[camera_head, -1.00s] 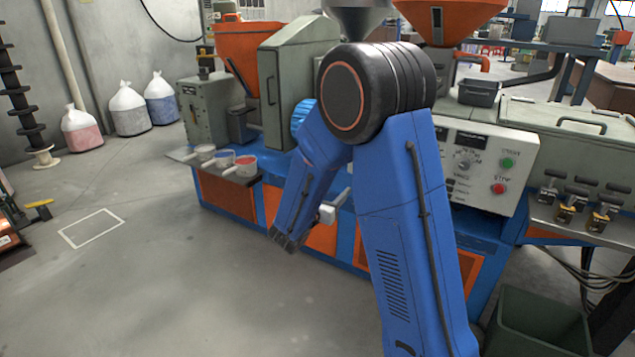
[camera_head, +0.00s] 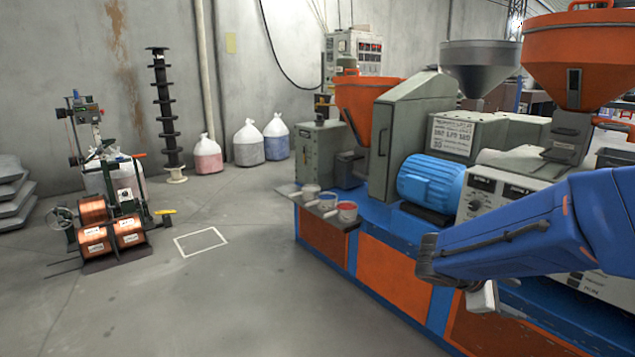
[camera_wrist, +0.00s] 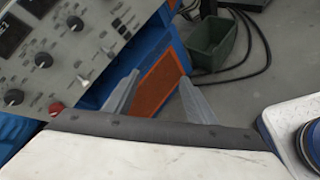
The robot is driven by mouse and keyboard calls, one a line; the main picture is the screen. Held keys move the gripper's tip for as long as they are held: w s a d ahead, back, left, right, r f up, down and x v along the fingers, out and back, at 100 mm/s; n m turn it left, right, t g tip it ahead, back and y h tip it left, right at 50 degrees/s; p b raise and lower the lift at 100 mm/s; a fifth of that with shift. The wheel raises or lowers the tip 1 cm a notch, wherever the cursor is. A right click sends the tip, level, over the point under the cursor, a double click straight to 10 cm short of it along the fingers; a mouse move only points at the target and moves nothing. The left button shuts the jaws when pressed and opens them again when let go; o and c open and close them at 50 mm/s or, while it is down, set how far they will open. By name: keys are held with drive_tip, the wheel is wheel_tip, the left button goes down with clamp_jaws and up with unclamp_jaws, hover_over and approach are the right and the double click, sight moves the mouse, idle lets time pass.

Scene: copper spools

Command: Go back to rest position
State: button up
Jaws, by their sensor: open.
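My gripper (camera_wrist: 159,78) is open and empty in the wrist view, with its two pale grey fingers apart and pointing down past the blue and orange machine base. In the head view my blue arm reaches in from the right edge, in front of the machine, and its dark end hangs before the machine's blue deck. The copper spools (camera_head: 95,240) sit on a small winding stand (camera_head: 128,195) on the floor at the left, far from my arm.
The blue and orange machine (camera_head: 395,275) fills the right side, with several small cups (camera_head: 347,211) on its corner shelf. A green bin (camera_wrist: 212,42) and black cables lie below in the wrist view. Open floor (camera_head: 200,300) with a white marked square (camera_head: 201,242) lies left.

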drive_tip(key=s+a+r+m+t+y, duration=0.1)
drive_tip(key=s+a+m+t+y, duration=0.2)
drive_tip(key=s+a+m+y, duration=0.8)
drive_tip(key=shift+s+a+m, duration=0.6)
drive_tip(key=shift+s+a, duration=1.75)
drive_tip(key=shift+s, duration=1)
drive_tip(key=shift+c, duration=0.2)
